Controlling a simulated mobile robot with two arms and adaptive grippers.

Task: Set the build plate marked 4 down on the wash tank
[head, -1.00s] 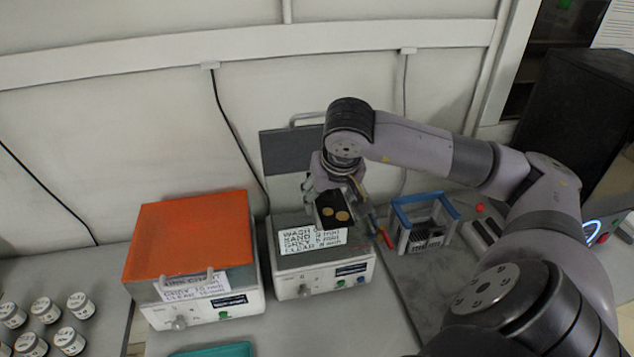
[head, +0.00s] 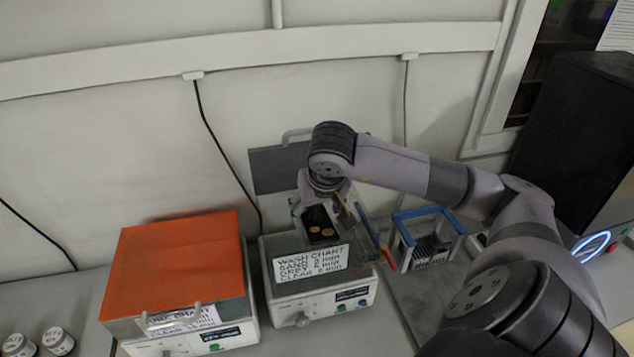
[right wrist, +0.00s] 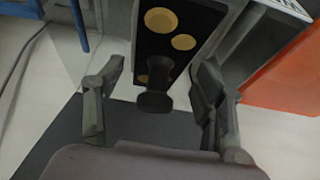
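The build plate (head: 320,228) is a black slab with gold discs, at the top of the wash tank (head: 297,309), a pale box with a handwritten wash chart on its front. My right gripper (head: 324,203) is just above the plate. In the right wrist view, its two fingers (right wrist: 155,100) stand apart on either side of the plate's dark knob (right wrist: 155,98), with gaps visible on both sides. The plate (right wrist: 178,25) shows beyond the knob. I cannot read a 4 on it, nor tell exactly how it rests on the tank. My left gripper is out of view.
The tank's dark raised lid (head: 278,170) stands behind it. A box with an orange cover (head: 178,265) is to the left. A blue-framed rack (head: 430,240) and coloured tools (head: 385,252) are to the right. Labelled jars (head: 57,341) stand at lower left.

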